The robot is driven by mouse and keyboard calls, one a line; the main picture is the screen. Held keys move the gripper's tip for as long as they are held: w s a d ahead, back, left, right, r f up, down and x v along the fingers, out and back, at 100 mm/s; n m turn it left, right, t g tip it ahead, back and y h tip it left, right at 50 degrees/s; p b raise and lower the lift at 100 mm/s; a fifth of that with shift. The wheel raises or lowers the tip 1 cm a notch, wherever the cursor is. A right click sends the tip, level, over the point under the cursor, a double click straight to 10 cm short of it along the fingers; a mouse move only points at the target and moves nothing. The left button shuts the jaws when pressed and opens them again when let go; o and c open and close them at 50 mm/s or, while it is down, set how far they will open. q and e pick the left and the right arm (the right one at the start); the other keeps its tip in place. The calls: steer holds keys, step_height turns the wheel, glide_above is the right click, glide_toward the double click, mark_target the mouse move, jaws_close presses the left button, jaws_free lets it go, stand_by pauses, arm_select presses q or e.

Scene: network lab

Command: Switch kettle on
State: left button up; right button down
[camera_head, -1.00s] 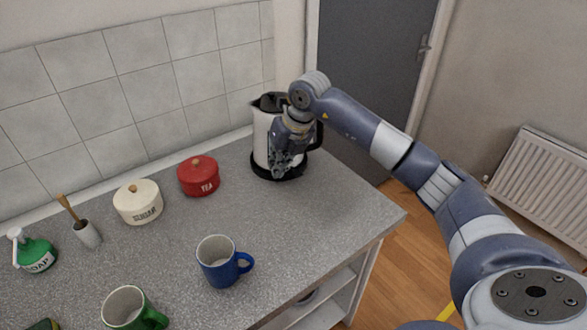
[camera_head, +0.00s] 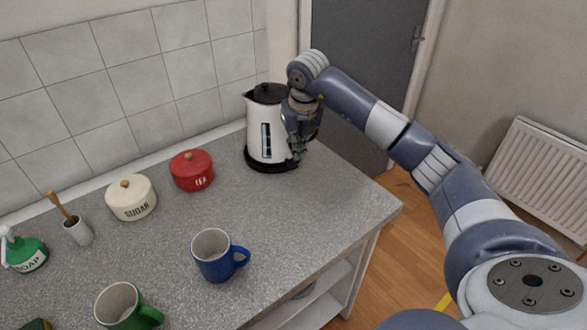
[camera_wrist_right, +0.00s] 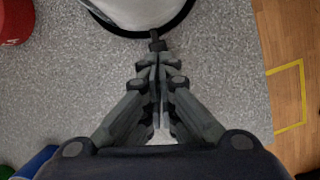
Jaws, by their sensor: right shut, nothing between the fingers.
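The white kettle (camera_head: 263,132) with a black lid and a dark level window stands upright on its black base (camera_head: 262,163) at the back right of the worktop. My right gripper (camera_head: 297,158) points down at the kettle's right side, in front of the handle side, and hides that part. In the right wrist view the shut, empty fingers (camera_wrist_right: 157,75) lie at a small dark tab (camera_wrist_right: 157,42) on the edge of the kettle's base. I cannot tell whether they touch it. The kettle's lower body (camera_wrist_right: 140,12) shows at the top. My left gripper is out of view.
A blue mug (camera_head: 213,256) and a green mug (camera_head: 122,306) stand in front. The worktop right of the kettle is clear.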

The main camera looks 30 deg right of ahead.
mark_target(294, 166)
steer(key=b+x, duration=0.3)
steer(key=x, duration=0.2)
steer(key=shift+f, duration=0.1)
